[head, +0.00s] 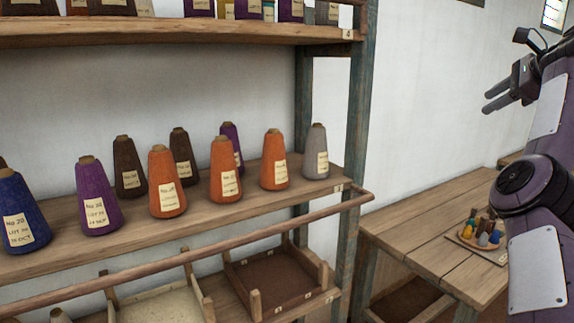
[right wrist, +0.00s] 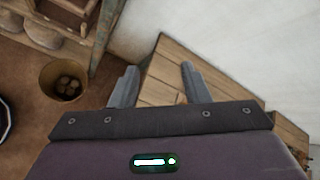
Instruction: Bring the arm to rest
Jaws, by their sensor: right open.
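My right gripper (head: 496,97) is raised at the upper right of the head view, in front of the white wall. Its two fingers point left and stand apart, with nothing between them. In the right wrist view the fingers (right wrist: 158,86) are also spread and empty, high above a wooden table. My right arm (head: 540,190) is bent along the right edge of the head view. My left gripper is not in view.
A wooden shelf (head: 270,206) at left holds several labelled yarn cones. In the right wrist view, a bucket (right wrist: 47,88) stands on the floor. Open air surrounds the gripper.

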